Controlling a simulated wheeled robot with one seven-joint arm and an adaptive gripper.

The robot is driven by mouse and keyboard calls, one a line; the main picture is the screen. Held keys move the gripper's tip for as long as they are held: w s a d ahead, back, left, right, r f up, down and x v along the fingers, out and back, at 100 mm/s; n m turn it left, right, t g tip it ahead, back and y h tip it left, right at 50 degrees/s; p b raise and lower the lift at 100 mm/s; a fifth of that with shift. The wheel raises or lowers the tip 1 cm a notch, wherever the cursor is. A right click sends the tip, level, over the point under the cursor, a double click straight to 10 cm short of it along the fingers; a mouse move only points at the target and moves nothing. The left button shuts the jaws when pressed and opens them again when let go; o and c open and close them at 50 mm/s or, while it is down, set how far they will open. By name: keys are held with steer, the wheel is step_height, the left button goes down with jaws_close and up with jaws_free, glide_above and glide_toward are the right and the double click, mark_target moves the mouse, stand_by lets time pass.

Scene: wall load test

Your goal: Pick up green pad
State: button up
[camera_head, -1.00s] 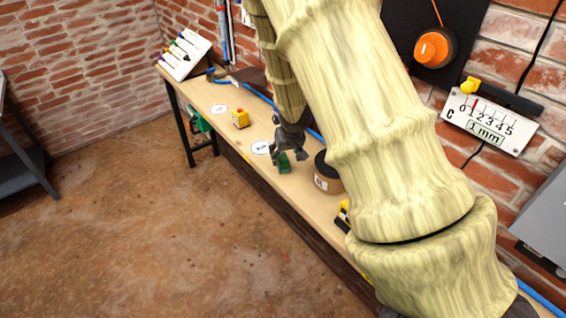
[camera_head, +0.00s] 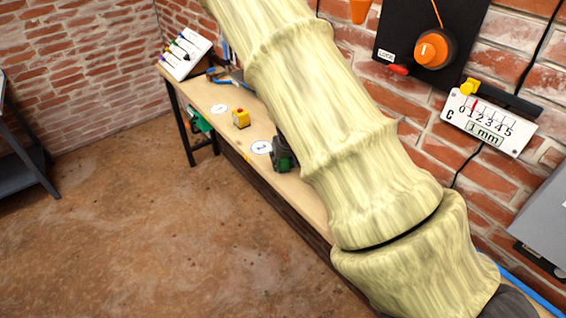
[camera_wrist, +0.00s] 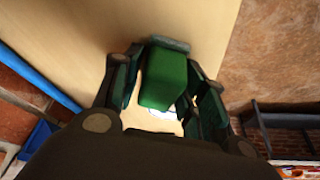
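The green pad (camera_head: 284,168) is a small green block on the workbench, partly hidden by my arm in the head view. In the wrist view the green pad (camera_wrist: 166,78) lies between my two fingers, with a grey strip along its far end. My gripper (camera_wrist: 166,88) has one dark finger on each side of the pad. The fingers look spread, with a narrow gap at the pad's left side. In the head view my gripper is mostly hidden behind my arm.
The wooden bench (camera_head: 210,93) runs along the brick wall. A yellow block (camera_head: 241,119) and white round markers (camera_head: 261,147) are on it. A marker board (camera_head: 184,54) stands at its far end. A black panel with an orange knob (camera_head: 435,49) hangs on the wall.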

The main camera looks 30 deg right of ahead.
steer(key=c, duration=0.6)
steer(key=shift+r, duration=0.1)
steer(key=shift+r, duration=1.55)
steer(key=s+a+b, duration=0.1)
steer(key=s+a, duration=0.1)
steer(key=s, duration=0.2)
steer(key=s+a+r+b, duration=0.1)
steer(key=s+a+b, duration=0.1)
steer(key=s, duration=0.3)
steer(key=s+a+b, duration=0.2)
steer(key=s+a, duration=0.2)
steer(key=s, duration=0.1)
steer(key=shift+r, duration=0.35)
